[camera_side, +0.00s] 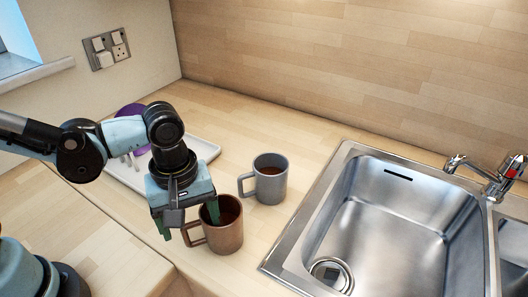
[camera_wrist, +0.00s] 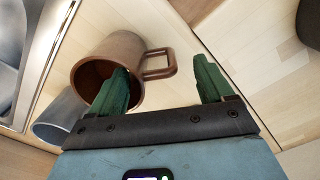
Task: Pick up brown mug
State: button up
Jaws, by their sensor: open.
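The brown mug (camera_side: 226,236) stands upright on the wooden counter, its handle toward the left in the side view. In the wrist view the brown mug (camera_wrist: 122,47) shows its open mouth and its handle. My gripper (camera_side: 188,222) is open and points down at the mug's handle side. In the wrist view my gripper (camera_wrist: 162,64) has one green finger overlapping the mug's mouth and the other beyond the handle, with the handle between them. I cannot tell whether the first finger is inside the mug or only above it. Nothing is held.
A grey mug (camera_side: 270,184) stands close behind the brown mug, to its right. A steel sink (camera_side: 300,240) with a tap (camera_side: 490,178) lies to the right. A pale tray (camera_side: 203,149) with a purple item (camera_side: 130,111) is behind my arm. The counter's front edge is near.

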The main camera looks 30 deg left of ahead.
aim_at(197, 241)
jog(key=shift+w+f, duration=0.15)
jog(key=shift+f, duration=2.05)
grip_shut()
jog(key=shift+r, duration=0.1)
